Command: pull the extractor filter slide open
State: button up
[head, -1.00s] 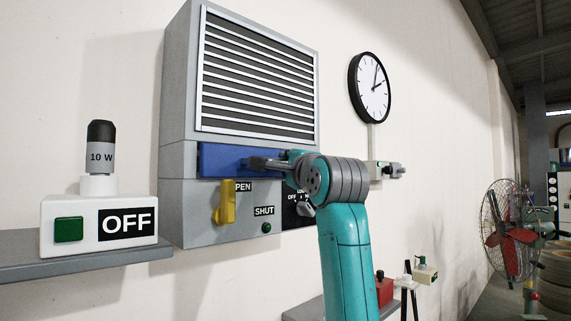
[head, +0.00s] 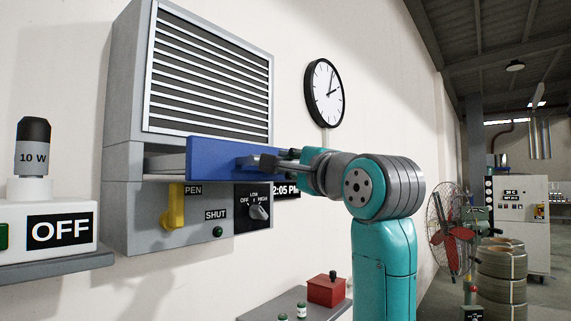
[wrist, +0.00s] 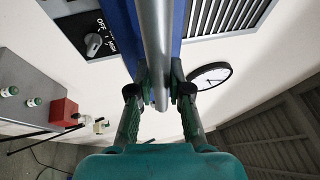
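The extractor (head: 124,80) is a grey wall box with a louvred grille. Its blue filter slide (head: 212,155) stands out from the box, with a grey side wall showing behind the front. A grey bar handle (wrist: 155,35) runs along the slide front. My gripper (head: 268,162) is at the handle from the right; in the wrist view its fingers (wrist: 158,88) lie one on each side of the bar and close against it. The slide's blue front (wrist: 122,22) shows beside the bar. The slide's inside is hidden.
Below the slide are a yellow lever (head: 173,206) by OPEN/SHUT labels, a green lamp (head: 217,231) and a dial (head: 259,212). A white OFF box (head: 48,230) with a 10 W lamp stands left. A red box (head: 326,289) sits on the lower shelf. A clock (head: 325,92) hangs right.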

jog(key=o, duration=0.3)
jog(key=shift+o, duration=0.2)
jog(key=v, duration=1.2)
jog(key=shift+f, duration=0.1)
